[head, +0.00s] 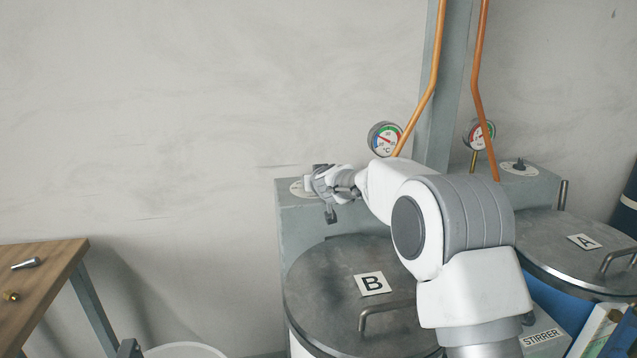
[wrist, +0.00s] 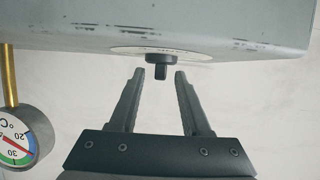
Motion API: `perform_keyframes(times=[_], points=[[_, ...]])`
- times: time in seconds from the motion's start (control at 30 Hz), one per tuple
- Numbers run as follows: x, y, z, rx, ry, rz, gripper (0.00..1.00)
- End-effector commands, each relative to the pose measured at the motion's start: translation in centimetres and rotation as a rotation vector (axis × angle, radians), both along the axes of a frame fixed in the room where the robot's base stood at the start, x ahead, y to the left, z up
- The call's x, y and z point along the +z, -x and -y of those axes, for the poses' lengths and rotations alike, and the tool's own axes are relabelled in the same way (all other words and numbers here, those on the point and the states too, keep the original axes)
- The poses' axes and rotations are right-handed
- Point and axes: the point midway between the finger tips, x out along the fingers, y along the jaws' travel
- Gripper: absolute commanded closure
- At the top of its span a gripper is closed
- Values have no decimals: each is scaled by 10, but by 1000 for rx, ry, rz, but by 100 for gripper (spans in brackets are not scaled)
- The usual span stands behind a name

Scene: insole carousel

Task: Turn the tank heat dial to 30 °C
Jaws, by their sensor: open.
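The tank heat dial is a small dark knob (wrist: 158,66) on a pale round scale plate (wrist: 160,52) on the grey box. In the wrist view it is between and just beyond the tips of my gripper (wrist: 154,74), whose fingers are open and apart from it. In the head view my gripper (head: 323,205) is over the left grey box behind tank B (head: 330,262) and hides the knob; part of the pale scale plate (head: 298,188) shows beside it. The thermometer gauge (head: 385,139) shows above tank B; its needle is near 30 in the wrist view (wrist: 18,140).
A second dial (head: 519,167) and gauge (head: 480,133) belong to tank A (head: 560,245) on the right. Orange pipes (head: 432,75) rise beside a grey post. A wooden table (head: 45,280) with small metal parts stands at left.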

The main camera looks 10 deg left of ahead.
Motion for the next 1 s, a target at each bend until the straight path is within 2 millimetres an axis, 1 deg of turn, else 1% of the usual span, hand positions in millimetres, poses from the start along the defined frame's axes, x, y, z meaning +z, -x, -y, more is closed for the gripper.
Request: perform_keyframes(times=[0.17, 0.47, 0.8, 1.0], points=[[5, 13, 8, -1, 0, 1, 52], [25, 54, 27, 0, 1, 3, 52], [49, 104, 51, -1, 0, 2, 52], [59, 128, 62, -1, 1, 1, 52]])
